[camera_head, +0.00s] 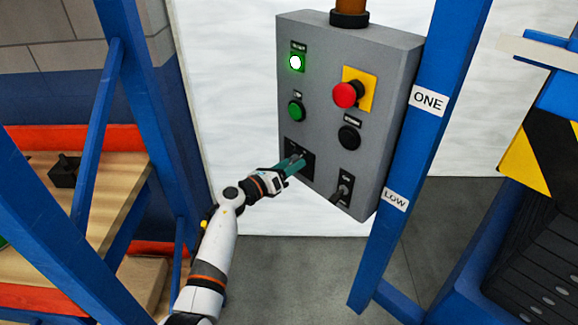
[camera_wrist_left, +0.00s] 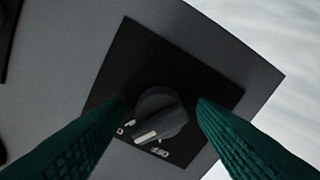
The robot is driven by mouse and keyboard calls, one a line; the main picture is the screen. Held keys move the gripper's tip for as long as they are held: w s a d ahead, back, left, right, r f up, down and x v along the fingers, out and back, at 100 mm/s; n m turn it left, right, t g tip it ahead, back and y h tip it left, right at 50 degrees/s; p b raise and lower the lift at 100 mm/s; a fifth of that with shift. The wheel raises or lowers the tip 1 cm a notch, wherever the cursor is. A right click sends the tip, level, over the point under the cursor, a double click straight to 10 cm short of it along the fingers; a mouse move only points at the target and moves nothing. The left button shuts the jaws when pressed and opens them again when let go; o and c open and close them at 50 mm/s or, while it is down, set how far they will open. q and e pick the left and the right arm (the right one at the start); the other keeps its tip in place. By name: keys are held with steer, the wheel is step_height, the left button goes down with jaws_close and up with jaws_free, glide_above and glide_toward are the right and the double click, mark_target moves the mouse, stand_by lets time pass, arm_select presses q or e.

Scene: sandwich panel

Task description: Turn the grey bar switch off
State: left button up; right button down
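The grey control box (camera_head: 320,120) hangs upright in the head view. At its lower left is a black square plate (camera_head: 308,172). In the left wrist view this plate (camera_wrist_left: 130,60) bears a dark grey bar switch (camera_wrist_left: 160,114) with a light pointer mark toward the lower left. White lettering beside the knob is not fully legible. My left gripper (camera_head: 297,164) is at that plate, its green fingers open. In the wrist view the fingers (camera_wrist_left: 160,108) stand on either side of the knob, with gaps visible. My right gripper does not show.
The box also bears a lit green lamp (camera_head: 296,62), a green button (camera_head: 296,110), a red emergency button (camera_head: 347,94), a black button (camera_head: 349,137) and another switch (camera_head: 342,190) at lower right. Blue posts (camera_head: 425,110) and a shelf (camera_head: 110,195) flank it.

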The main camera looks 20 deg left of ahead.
arm_select(q)
steer(key=c, duration=0.8)
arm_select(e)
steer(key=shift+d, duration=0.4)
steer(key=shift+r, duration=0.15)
arm_select(q)
steer(key=shift+r+n+p, duration=0.15)
steer(key=shift+n+p, duration=0.85)
steer(key=shift+n, duration=0.2)
steer(key=shift+n+p, duration=2.2)
steer(key=shift+n, duration=2.5)
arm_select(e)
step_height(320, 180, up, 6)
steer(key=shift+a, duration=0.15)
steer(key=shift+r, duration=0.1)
